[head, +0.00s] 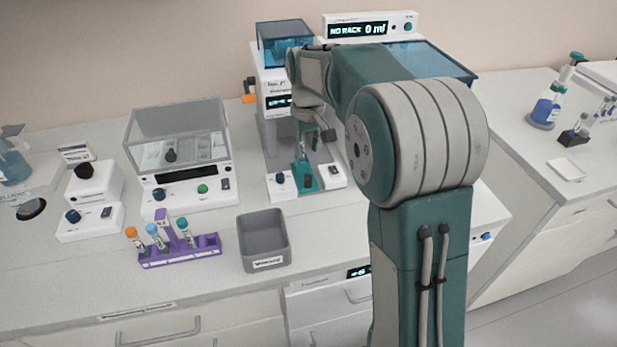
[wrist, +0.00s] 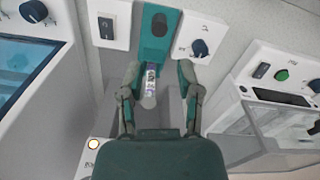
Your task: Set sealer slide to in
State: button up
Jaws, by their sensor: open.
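The sealer (head: 272,75) is a tall white and grey unit with a small display at the back centre. Its teal slide (head: 305,181) lies between two white control panels at the front of its base. The slide (wrist: 158,45) also shows in the wrist view, with a dark knob on it. A clear tube with a printed label (wrist: 151,85) stands at the slide's inner end. My gripper (wrist: 159,72) is open, with its fingers on either side of the tube and apart from it. In the head view, my gripper (head: 316,138) is above the slide, partly hidden by my arm.
A purple rack (head: 180,252) with several capped tubes and a grey bin (head: 264,245) stand in front left. A clear-lidded instrument (head: 178,150) stands left of the sealer. A blue-lidded unit (head: 430,60) is behind my arm on the right. The sealer's tower closes in around my gripper.

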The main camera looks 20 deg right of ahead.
aim_at(308, 176)
notch_tip(308, 176, down, 10)
jog(key=shift+f, duration=0.2)
grip_shut()
